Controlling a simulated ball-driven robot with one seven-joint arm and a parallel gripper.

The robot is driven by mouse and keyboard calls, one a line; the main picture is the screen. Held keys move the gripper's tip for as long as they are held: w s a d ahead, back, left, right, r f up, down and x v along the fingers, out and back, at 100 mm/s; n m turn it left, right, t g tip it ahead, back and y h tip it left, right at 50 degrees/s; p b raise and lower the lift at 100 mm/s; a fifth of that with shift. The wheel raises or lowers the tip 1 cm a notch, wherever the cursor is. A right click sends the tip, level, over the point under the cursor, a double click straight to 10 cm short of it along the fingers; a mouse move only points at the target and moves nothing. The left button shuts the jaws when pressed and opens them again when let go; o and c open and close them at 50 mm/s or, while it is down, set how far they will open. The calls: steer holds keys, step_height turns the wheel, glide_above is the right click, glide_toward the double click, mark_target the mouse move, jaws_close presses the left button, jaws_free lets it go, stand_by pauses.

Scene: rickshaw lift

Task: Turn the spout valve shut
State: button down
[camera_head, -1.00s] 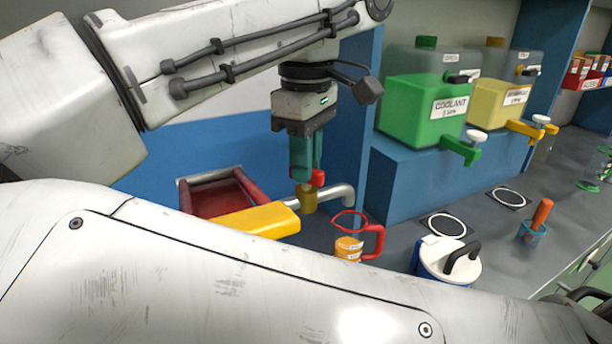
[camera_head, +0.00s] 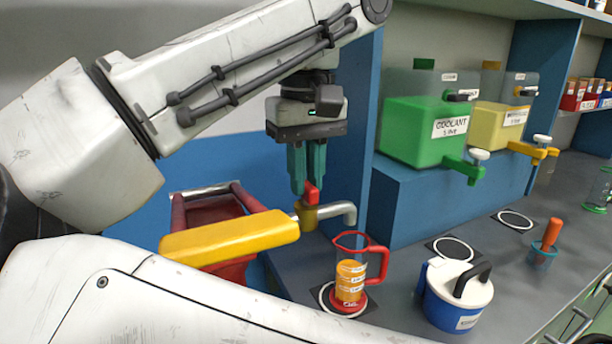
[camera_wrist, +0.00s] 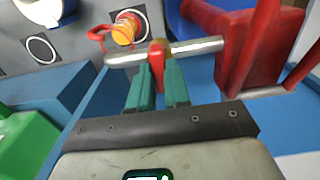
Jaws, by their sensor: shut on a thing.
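The spout valve is a brass body (camera_head: 309,217) with a red handle (camera_head: 311,193) on top and a grey spout pipe (camera_head: 341,211) bending down to the right. My gripper (camera_head: 307,188), with two teal fingers pointing down, is shut on the red handle. The wrist view shows the handle (camera_wrist: 157,60) between the fingertips (camera_wrist: 156,75). A clear jug (camera_head: 352,282) with red rim and handle stands under the spout, partly filled with orange liquid. No stream from the spout can be made out.
A yellow bar (camera_head: 230,238) and a dark red frame (camera_head: 190,215) are left of the valve. A blue-and-white lidded container (camera_head: 455,300) stands right of the jug. Green (camera_head: 425,130) and yellow (camera_head: 495,128) tanks sit on a blue ledge behind.

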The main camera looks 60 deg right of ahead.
stand_by(0.4)
steer(key=c, duration=1.1)
jaws_free()
steer(key=shift+r, duration=0.15)
step_height(320, 180, up, 11)
steer(key=shift+f+p, duration=0.2)
steer(key=shift+p, duration=0.35)
